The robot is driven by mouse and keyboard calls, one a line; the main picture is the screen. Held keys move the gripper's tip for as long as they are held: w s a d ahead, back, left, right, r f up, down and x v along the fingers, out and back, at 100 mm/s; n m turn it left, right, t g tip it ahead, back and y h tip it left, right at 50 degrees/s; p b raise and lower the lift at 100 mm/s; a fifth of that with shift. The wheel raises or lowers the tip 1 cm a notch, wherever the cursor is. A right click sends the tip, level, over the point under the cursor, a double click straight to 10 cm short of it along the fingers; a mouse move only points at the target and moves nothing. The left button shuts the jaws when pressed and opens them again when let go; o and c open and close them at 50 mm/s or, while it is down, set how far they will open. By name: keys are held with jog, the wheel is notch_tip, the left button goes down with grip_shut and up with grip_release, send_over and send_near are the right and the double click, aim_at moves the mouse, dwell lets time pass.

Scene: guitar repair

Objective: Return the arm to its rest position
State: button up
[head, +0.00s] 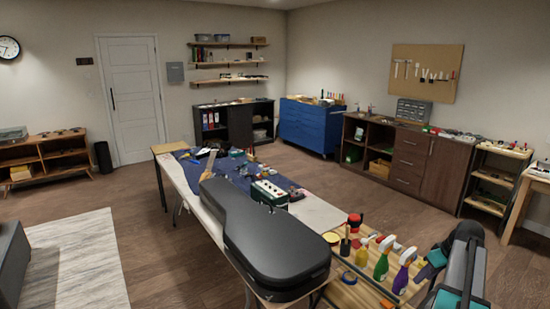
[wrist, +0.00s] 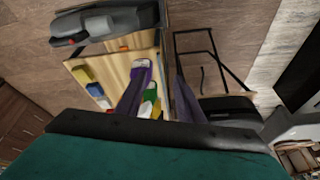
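My gripper (wrist: 157,92) shows in the wrist view as two dark fingers spread apart, with no object held between them. In the head view my arm is at the lower right, grey and teal. My gripper (head: 428,270) shows there beside the spray bottles at the near end of the long table. Its fingertips are small in that view, and part of the hand is hidden by the arm.
A purple spray bottle (head: 403,272) and a green one (head: 383,258) stand on the wooden board near my gripper. A black guitar case (head: 270,245) lies on the long table. Open floor (head: 395,215) lies between the table and the dark cabinets (head: 410,155).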

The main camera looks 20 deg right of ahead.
jog(key=w+a+f+n+g+y+b, duration=0.2)
jog(key=w+a+f, duration=0.2)
jog(key=a+f, duration=1)
jog(key=w+a+f+n+g+y+b, duration=0.15)
jog(key=w+a+f, duration=0.25)
jog(key=a+f, duration=0.95)
jog(key=s+a+f+n+g+b, duration=0.1)
jog(key=s+a+f+g, duration=0.1)
jog(key=s+a+f, duration=0.45)
jog(key=s+a+f+g+h+b, duration=0.1)
jog(key=s+a+f+b, duration=0.2)
jog(key=a, duration=0.7)
jog(key=s+a+f+n+g, duration=0.1)
jog(key=s+a+f+g, duration=0.1)
jog(key=s+a+f, duration=0.45)
jog(key=s+a+f+m+h, duration=0.1)
jog(key=s+a+f+m, duration=0.1)
jog(key=s, duration=0.5)
jog(key=s+a+f+m+g+h+b, duration=0.1)
jog(key=s+a+f+m+h, duration=0.1)
jog(key=s, duration=0.5)
notch_tip(320, 180, down, 2)
jog(key=shift+a+f+m, duration=0.15)
jog(key=shift+a+m, duration=0.2)
jog(key=shift+m, duration=0.3)
